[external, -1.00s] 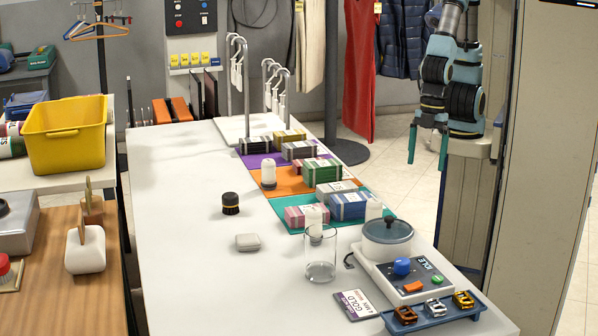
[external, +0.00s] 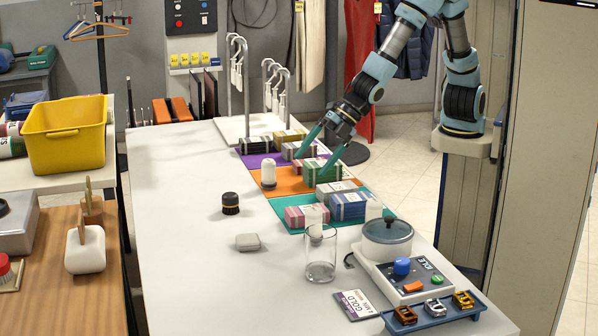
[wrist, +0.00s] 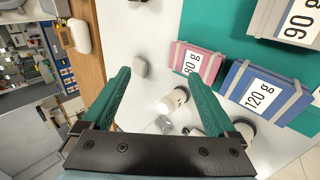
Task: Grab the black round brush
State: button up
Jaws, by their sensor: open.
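The black round brush (external: 231,203) is a short black cylinder with a thin yellow band around it. It stands on the white table (external: 180,240), left of the coloured mats. I cannot make it out in the wrist view. My gripper (external: 310,167) is open and empty, with its two green fingers pointing down over the bundles on the orange and purple mats, right of and beyond the brush. The fingers also show in the wrist view (wrist: 160,95), apart, with nothing between them but table surface and small items farther off.
A grey block (external: 248,242) lies just in front of the brush. Weighted bundles (external: 347,205), a glass beaker (external: 320,256) and a control device (external: 405,272) stand to the right. The table's left side is clear.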

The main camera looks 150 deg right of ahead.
aim_at(223, 205)
jog(key=w+d+r+n+t+h, duration=0.1)
jog(key=d+r+n+t, duration=0.15)
jog(key=d+n, duration=0.7)
jog(key=d+r+n+t+h, duration=0.1)
jog(key=d+n+t, duration=0.2)
jog(key=d+n, duration=0.65)
jog(key=shift+n, duration=0.8)
jog(key=f, duration=0.4)
jog(key=a+f, duration=0.1)
jog(key=f, duration=0.8)
jog(key=shift+w+a+f, duration=0.25)
jog(key=shift+f, duration=0.05)
jog(key=p+x, duration=0.1)
jog(key=x, duration=0.4)
jog(key=shift+w+f+p, duration=0.1)
jog(key=shift+p, duration=0.25)
jog(key=p+x, duration=0.2)
jog(key=x, duration=0.2)
jog(key=shift+w+d, duration=0.15)
jog(key=shift+d, duration=0.1)
jog(key=shift+w+d+f+p, duration=0.2)
jog(key=shift+w+f+p, duration=0.1)
jog(key=shift+w, duration=0.1)
jog(key=c, duration=1.5)
